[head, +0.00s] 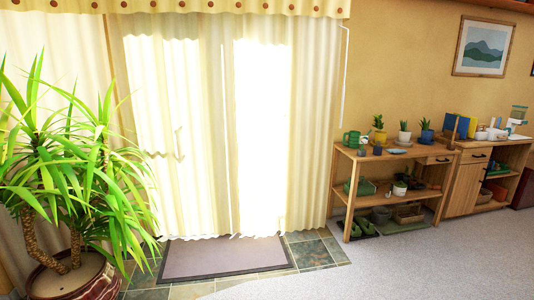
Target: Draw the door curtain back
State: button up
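The door curtain (315,130) is pale cream and hangs in folds from under a yellow valance with brown dots (220,6) to near the floor. Strong light comes through it, and two tall areas are washed out white. I cannot tell whether the brighter one right of centre is thin cloth or a gap. A faint handle-like shape (180,145) shows at the left part. A thin pale cord or wand (345,75) hangs at the curtain's right edge. The door itself is mostly hidden by cloth and glare. My gripper is not in view.
A grey doormat (225,257) lies on slate tiles (315,250) before the curtain. A large spiky potted plant (75,170) stands at left. A wooden shelf (395,158) with small pots and a cabinet (465,190) line the right wall. Grey carpet (420,270) in front right is clear.

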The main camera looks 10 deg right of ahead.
aim_at(315, 43)
jog(key=i+l+z, duration=0.35)
jog(key=i, duration=0.15)
jog(key=i+l+z, duration=0.3)
jog(key=i, duration=0.25)
jog(key=i+z, duration=0.35)
jog(key=i, duration=0.8)
jog(key=i+l+u, duration=0.1)
jog(key=i, duration=0.55)
jog(key=i+l+u, duration=0.1)
jog(key=i, duration=0.5)
